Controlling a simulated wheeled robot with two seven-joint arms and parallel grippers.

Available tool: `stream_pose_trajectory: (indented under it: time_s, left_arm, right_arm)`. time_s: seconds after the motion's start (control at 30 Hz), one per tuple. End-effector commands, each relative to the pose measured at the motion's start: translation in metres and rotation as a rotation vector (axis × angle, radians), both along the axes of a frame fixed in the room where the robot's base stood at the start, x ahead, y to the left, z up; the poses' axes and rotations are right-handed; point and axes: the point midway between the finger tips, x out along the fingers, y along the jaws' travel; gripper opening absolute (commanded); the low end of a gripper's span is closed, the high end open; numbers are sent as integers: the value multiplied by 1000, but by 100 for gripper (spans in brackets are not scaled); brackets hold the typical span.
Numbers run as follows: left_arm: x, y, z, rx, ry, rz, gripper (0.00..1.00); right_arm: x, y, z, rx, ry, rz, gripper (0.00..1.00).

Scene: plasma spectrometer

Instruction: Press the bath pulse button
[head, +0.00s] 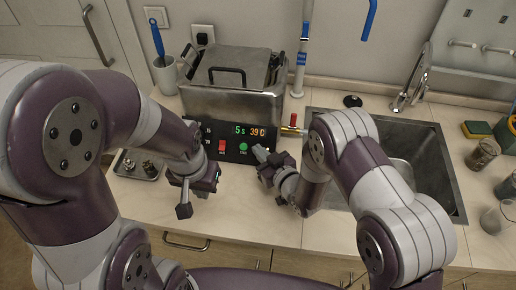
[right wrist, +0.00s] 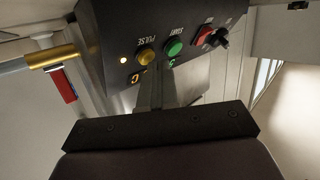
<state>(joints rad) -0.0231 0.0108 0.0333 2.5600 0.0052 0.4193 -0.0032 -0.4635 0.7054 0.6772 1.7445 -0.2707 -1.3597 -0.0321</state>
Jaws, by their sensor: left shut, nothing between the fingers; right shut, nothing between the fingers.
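The bath (head: 232,104) is a metal box with a lid and a black front panel. In the right wrist view the panel appears upside down, with the yellow button marked PULSE (right wrist: 145,57) beside the green START button (right wrist: 174,47). My right gripper (head: 259,153) is shut, its tip in front of the panel's right part, largely hiding the pulse button in the head view. In the right wrist view its closed fingers (right wrist: 156,82) point at the panel near the pulse and start buttons; contact cannot be told. My left gripper (head: 184,209) is shut and empty, pointing down over the counter.
A red rocker switch (head: 222,146) is left of the green button. A red-handled brass valve (head: 293,128) sticks out right of the bath. The sink (head: 425,178) lies right, a small metal tray (head: 134,170) left. The front counter is clear.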

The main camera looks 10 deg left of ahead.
Motion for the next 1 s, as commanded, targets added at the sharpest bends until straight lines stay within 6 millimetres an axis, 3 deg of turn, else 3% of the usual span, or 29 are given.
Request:
stream_pose_trajectory:
  time_s: [0.37, 0.87, 1.0]
  left_arm:
    - [0, 0, -2, 0, 0, 0, 0]
    - [0, 0, 6, 0, 0, 0, 0]
    - [0, 0, 16, 0, 0, 0, 0]
  right_arm:
    - [2, 0, -1, 0, 0, 0, 0]
    - [-9, 0, 7, -1, -1, 0, 0]
    - [-19, 0, 18, 0, 1, 2, 0]
